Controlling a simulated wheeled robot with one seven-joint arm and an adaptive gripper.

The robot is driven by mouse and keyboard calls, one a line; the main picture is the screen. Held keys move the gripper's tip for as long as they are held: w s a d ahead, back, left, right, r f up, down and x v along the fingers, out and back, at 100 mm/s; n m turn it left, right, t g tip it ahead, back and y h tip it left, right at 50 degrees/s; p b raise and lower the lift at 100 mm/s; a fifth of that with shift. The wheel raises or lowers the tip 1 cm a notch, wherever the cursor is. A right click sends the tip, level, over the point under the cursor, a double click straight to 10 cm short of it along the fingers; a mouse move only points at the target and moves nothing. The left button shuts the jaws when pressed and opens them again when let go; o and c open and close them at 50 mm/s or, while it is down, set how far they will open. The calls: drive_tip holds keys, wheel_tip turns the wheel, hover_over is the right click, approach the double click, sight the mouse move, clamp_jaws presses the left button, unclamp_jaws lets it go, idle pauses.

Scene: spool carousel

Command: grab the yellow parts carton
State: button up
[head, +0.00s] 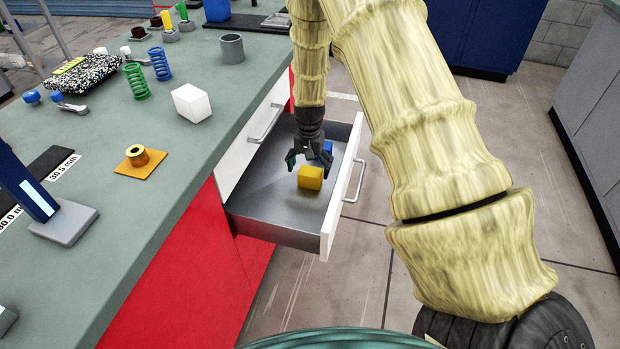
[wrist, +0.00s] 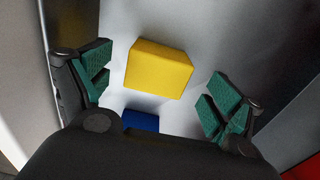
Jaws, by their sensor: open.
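The yellow parts carton (head: 311,177) is a small box lying on the floor of the open drawer (head: 260,213). In the wrist view the yellow carton (wrist: 159,69) sits between and a little ahead of my fingers, touching neither. My gripper (head: 308,160) points down into the drawer, with its fingers spread and empty. In the wrist view my gripper (wrist: 157,92) shows a finger on each side of the carton. A blue block (head: 327,148) is in the drawer behind the carton, partly hidden by my gripper. It also shows in the wrist view (wrist: 141,121).
The drawer's front panel (head: 342,190) and side walls stand close around my gripper. The bench top (head: 190,150) on the left holds a white block (head: 191,103), a grey cup (head: 232,48), green and blue springs and several other parts. Open floor lies right of the drawer.

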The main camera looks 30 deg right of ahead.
sight(310, 171)
drive_tip(key=f, duration=0.5)
drive_tip(key=shift+w+d, duration=0.2)
drive_tip(key=shift+d, duration=0.1)
drive_tip(key=shift+r, duration=0.1)
drive_tip(key=c, duration=1.2)
